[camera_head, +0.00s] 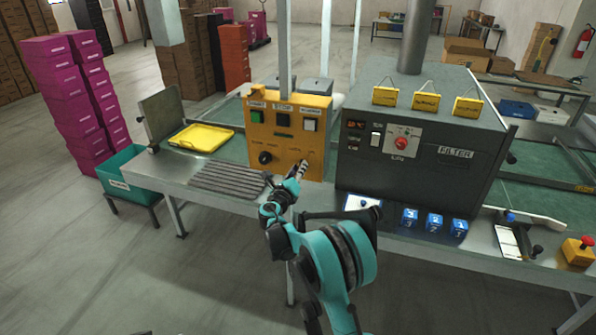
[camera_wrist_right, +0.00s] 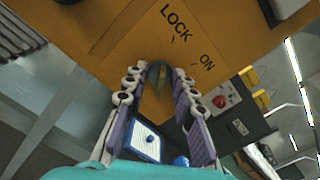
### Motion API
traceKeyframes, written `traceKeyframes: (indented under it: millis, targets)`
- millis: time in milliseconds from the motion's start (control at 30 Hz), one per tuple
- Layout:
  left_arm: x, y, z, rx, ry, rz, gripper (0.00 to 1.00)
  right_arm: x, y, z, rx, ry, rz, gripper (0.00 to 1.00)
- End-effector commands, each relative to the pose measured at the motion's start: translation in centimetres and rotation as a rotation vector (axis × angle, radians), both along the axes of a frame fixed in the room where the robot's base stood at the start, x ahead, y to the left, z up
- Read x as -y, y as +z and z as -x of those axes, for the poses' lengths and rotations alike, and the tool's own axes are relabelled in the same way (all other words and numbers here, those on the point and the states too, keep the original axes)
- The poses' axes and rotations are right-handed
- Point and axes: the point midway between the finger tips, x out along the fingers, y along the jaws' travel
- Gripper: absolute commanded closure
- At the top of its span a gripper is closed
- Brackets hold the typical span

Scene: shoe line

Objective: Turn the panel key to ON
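The yellow control panel (camera_head: 262,128) stands on the metal bench in the head view. In the right wrist view the yellow panel face (camera_wrist_right: 182,50) carries the words LOCK and ON, each with a short mark. A dark curved piece (camera_wrist_right: 154,78), which looks like the key, is between my right fingertips just below these marks. My right gripper (camera_head: 302,168) is at the panel's lower right and hides the key in the head view. In the right wrist view its fingers (camera_wrist_right: 160,76) stand apart on either side of the dark piece. My left gripper is not in view.
A dark FILTER machine (camera_head: 455,178) with a red knob stands right of the panel. A yellow tray (camera_head: 201,138) and a ribbed grey mat (camera_head: 228,180) are to the left. Several blue blocks (camera_head: 434,222) line the bench's front edge. A black knob (camera_head: 265,158) is on the panel.

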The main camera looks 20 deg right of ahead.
Motion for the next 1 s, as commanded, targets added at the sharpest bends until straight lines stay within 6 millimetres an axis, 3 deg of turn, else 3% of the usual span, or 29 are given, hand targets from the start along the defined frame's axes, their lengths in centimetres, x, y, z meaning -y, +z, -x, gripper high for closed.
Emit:
traceKeyframes:
  millis: [267,400,1000]
  targets:
    - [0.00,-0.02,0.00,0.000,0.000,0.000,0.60,0.18,0.06,-0.24,0.001,0.000,-0.001,0.74]
    - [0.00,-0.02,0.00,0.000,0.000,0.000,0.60,0.16,0.06,-0.23,0.001,0.000,-0.001,1.00]
    - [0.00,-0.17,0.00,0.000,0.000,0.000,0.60,0.18,0.03,-0.18,0.063,-0.001,-0.094,1.00]
